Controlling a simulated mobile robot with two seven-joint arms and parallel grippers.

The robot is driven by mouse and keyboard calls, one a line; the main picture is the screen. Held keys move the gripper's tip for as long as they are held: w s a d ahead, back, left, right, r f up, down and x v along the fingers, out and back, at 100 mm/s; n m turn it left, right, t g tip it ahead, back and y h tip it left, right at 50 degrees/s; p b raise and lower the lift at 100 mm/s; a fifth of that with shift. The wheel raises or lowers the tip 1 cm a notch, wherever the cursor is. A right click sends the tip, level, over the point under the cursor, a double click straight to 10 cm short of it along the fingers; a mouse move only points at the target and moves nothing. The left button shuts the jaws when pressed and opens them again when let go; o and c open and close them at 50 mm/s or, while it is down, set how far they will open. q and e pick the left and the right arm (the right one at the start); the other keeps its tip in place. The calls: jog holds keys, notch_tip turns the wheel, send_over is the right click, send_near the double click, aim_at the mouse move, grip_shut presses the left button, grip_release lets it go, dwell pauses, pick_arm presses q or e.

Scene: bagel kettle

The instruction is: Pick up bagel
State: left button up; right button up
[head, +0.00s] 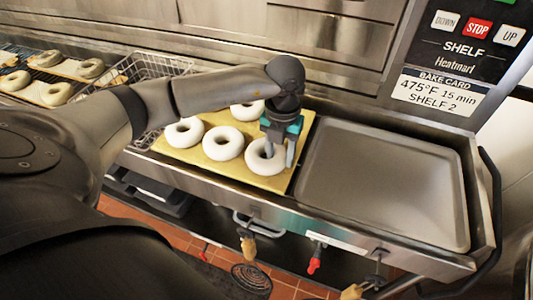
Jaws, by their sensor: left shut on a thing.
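Several pale, raw-looking bagels lie on a yellow board (208,166) in the middle of the head view. My left gripper (279,155) points down over the board's right end. It is shut on the front right bagel (262,165), with its fingers at that bagel's right side. I cannot tell whether this bagel is lifted off the board. Close by on the board are the front middle bagel (222,143), the left bagel (184,132) and the back bagel (247,111), partly hidden by my arm. My right gripper is not in view.
An empty metal tray (385,185) lies right of the board. A wire basket (150,68) stands behind my left arm. More bagels (55,93) lie on boards at the far left. A control panel (465,50) is at the upper right. Valve handles (315,262) hang below the counter's front edge.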

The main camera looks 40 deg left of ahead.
aim_at(280, 155)
pick_arm(q)
grip_shut()
jog(key=shift+r, duration=0.15)
notch_tip(280, 155, up, 20)
jog(key=p, duration=0.2)
dwell(0.4)
